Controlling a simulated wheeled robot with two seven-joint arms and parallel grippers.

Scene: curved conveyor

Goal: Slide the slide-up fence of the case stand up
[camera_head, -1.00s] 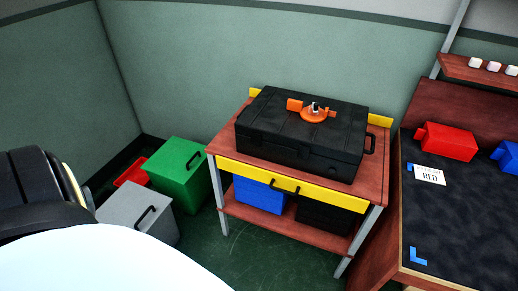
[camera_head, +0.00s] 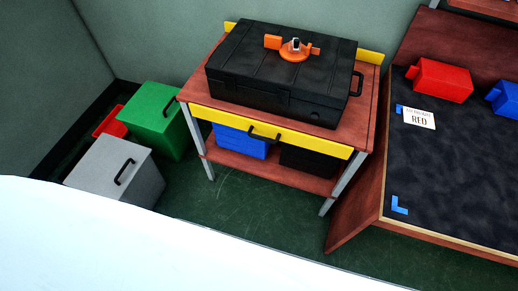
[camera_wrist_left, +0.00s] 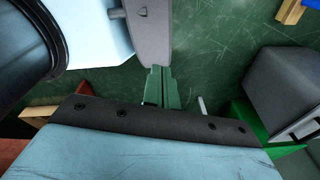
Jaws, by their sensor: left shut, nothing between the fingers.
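The case stand (camera_head: 366,130) is a reddish-brown table with grey legs and a lower shelf. Its yellow front fence (camera_head: 312,144) with a black handle (camera_head: 264,134) lies along the front edge, its top about level with the tabletop. A closed black case (camera_head: 240,65) lies flat on the stand, with an orange object (camera_head: 296,52) on its lid. My left gripper (camera_wrist_left: 158,82) shows in the left wrist view, fingers together and empty over the green floor, apart from the fence. It is not seen in the head view. My right gripper is in neither view.
Yellow strips (camera_head: 370,57) edge the stand's back. Blue (camera_head: 238,142) and black (camera_head: 308,162) boxes sit on its shelf. Green (camera_head: 160,120) and grey (camera_head: 112,172) bins stand left. A dark-topped bench (camera_head: 455,170) stands close at right. Floor before the stand is clear.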

